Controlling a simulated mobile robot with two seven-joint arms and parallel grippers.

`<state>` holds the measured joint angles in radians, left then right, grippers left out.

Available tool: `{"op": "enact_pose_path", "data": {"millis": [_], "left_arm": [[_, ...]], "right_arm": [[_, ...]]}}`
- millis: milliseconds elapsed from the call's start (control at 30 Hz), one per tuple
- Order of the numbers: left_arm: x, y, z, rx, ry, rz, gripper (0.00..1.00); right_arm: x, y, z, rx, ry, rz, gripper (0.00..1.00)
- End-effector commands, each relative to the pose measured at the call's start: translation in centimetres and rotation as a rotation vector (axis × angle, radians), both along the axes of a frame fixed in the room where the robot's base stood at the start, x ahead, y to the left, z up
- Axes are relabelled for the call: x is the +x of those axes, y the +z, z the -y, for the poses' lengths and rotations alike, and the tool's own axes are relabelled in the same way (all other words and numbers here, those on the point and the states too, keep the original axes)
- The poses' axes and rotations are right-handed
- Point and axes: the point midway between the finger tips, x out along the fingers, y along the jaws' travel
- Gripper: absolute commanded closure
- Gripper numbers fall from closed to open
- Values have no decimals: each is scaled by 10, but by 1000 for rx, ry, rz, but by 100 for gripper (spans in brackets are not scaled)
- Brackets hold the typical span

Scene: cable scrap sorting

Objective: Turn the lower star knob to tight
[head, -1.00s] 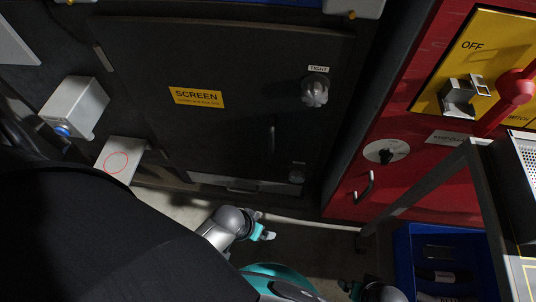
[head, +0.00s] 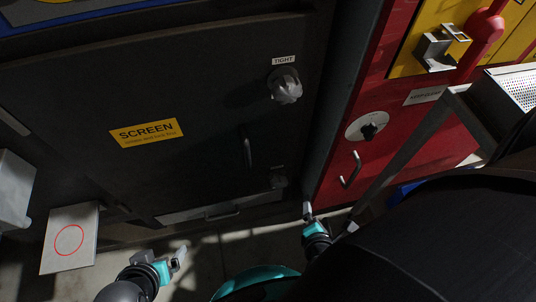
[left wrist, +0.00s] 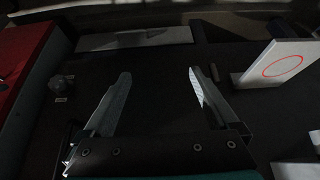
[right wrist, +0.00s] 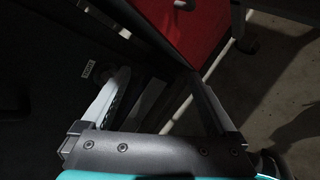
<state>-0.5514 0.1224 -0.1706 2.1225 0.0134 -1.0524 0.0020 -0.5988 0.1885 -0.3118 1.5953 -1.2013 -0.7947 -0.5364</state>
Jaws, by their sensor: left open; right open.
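The lower star knob (head: 278,178) is a small, dim grey knob low on the right side of the dark screen door (head: 200,175). It also shows in the left wrist view (left wrist: 62,83), with a pale label beside it. Its pointing direction is too dark to tell. My left gripper (head: 180,256) is open and empty, below and left of the knob. My right gripper (head: 307,210) is below and right of the knob, closer to it; in the right wrist view its jaws (right wrist: 160,95) are apart and empty. Neither gripper touches the knob.
The larger upper star knob (head: 285,86) sits under a TIGHT label (head: 284,59). A door handle (head: 247,152) stands left of the lower knob. A white plate with a red circle (head: 58,258) juts out at left. The red cabinet (head: 385,150) and a grey frame (head: 410,150) are at right.

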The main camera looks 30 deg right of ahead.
Motion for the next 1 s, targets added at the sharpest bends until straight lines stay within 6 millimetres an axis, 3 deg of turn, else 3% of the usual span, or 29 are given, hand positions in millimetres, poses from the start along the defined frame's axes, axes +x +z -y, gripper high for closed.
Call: {"op": "enact_pose_path", "data": {"millis": [200,400,667,1000], "left_arm": [[9,29,8,-31,-9,95,6],[12,51,12,-49,-14,149,6],[14,58,15,-63,-19,186,6],[28,56,36,-138,-41,334,6]], "right_arm": [[4,4,-25,-385,433,-19,6],[3,9,-52,-630,694,-18,6],[6,10,-62,-715,776,-13,6],[36,-3,-55,-712,771,-12,6]]}}
